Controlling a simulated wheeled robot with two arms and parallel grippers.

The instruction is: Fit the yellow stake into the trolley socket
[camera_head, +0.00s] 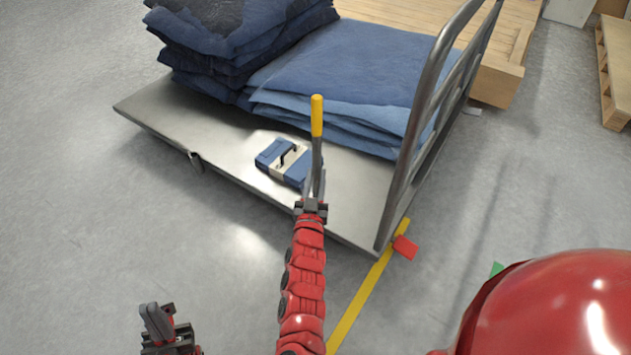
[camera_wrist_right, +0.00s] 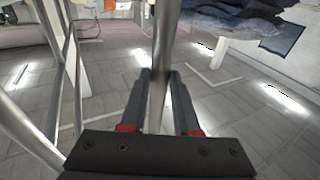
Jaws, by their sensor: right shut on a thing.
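The stake is a grey metal bar with a yellow upper end (camera_head: 317,116). It stands roughly upright in my right gripper (camera_head: 311,205), above the front part of the trolley deck (camera_head: 225,148). In the right wrist view the grey shaft of the stake (camera_wrist_right: 164,45) runs between the two fingers of the right gripper (camera_wrist_right: 161,85), which are shut on it. The stake's lower end is hidden. A small bracket (camera_head: 194,160) shows on the trolley's near edge; I cannot tell whether it is the socket. My left gripper (camera_head: 158,322) is low at the left, away from the trolley; its opening is unclear.
Folded blue cloth stacks (camera_head: 335,75) fill the back of the trolley. A blue case (camera_head: 284,160) lies on the deck beside the stake. The tubular handle frame (camera_head: 425,110) rises at the right. Yellow floor tape (camera_head: 352,310) and a red tag (camera_head: 405,247) lie nearby.

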